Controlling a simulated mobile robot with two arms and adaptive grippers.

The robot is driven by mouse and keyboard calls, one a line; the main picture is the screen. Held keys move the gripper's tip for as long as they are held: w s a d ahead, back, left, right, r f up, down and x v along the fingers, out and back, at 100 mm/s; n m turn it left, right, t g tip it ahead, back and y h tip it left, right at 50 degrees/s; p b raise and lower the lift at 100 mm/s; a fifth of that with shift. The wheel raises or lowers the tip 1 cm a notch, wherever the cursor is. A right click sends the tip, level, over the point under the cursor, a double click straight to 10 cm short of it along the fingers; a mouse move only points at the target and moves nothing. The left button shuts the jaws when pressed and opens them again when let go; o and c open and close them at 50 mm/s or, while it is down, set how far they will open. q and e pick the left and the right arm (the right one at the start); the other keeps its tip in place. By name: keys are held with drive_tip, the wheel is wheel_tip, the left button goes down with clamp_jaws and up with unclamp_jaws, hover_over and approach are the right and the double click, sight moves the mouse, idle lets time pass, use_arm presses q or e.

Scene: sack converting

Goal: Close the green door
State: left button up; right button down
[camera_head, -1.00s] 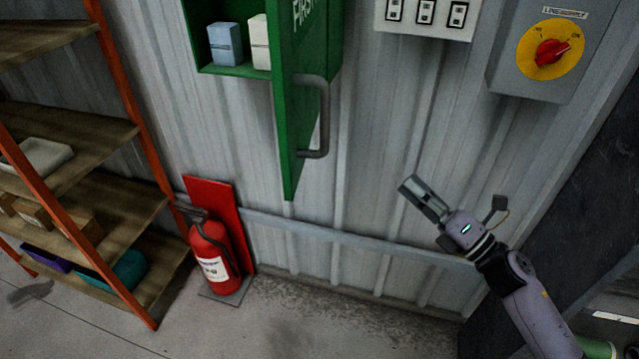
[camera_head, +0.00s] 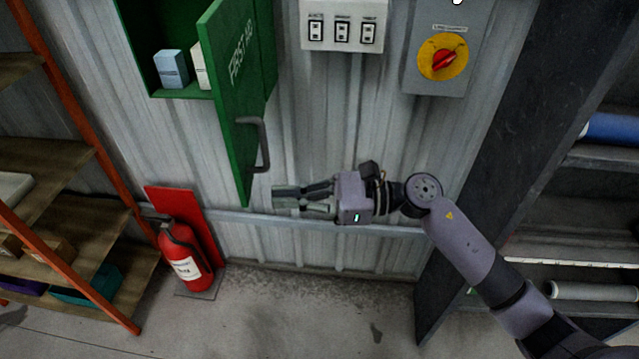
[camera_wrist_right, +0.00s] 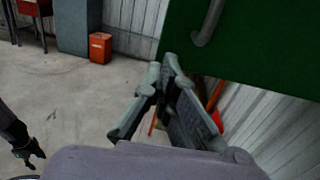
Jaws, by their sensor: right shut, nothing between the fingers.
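The green door (camera_head: 228,120) with "FIRST AID" on it stands swung out from the green cabinet (camera_head: 180,93), whose inside is partly visible. A grey bar handle (camera_head: 265,148) is on the door's face. My right gripper (camera_head: 277,198) is shut and empty. In the head view it points left, just right of the door's lower corner and below the handle; I see no clear contact. The right wrist view shows its fingers (camera_wrist_right: 166,68) below the door (camera_wrist_right: 255,50) and handle (camera_wrist_right: 207,25). A dark gripper (camera_wrist_right: 24,148), seemingly my left one, shows at that view's left edge, too small to read.
A red fire extinguisher (camera_head: 182,255) stands below left of the door, beside an orange-framed shelf (camera_head: 80,130). A switch panel (camera_head: 342,45) and a box with a red knob (camera_head: 443,58) are on the wall. A dark panel (camera_head: 480,150) stands at right. The floor in front is clear.

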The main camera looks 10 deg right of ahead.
sight(248, 201)
drive_tip(key=a, duration=0.1)
drive_tip(key=a+p, duration=0.1)
drive_tip(key=shift+w+a+r, duration=0.15)
drive_tip(key=shift+w+a, duration=0.15)
drive_tip(key=shift+w, duration=0.05)
drive_tip(key=shift+a+f+p, duration=0.25)
drive_tip(key=shift+a+p, duration=0.1)
drive_tip(key=shift+a, duration=0.25)
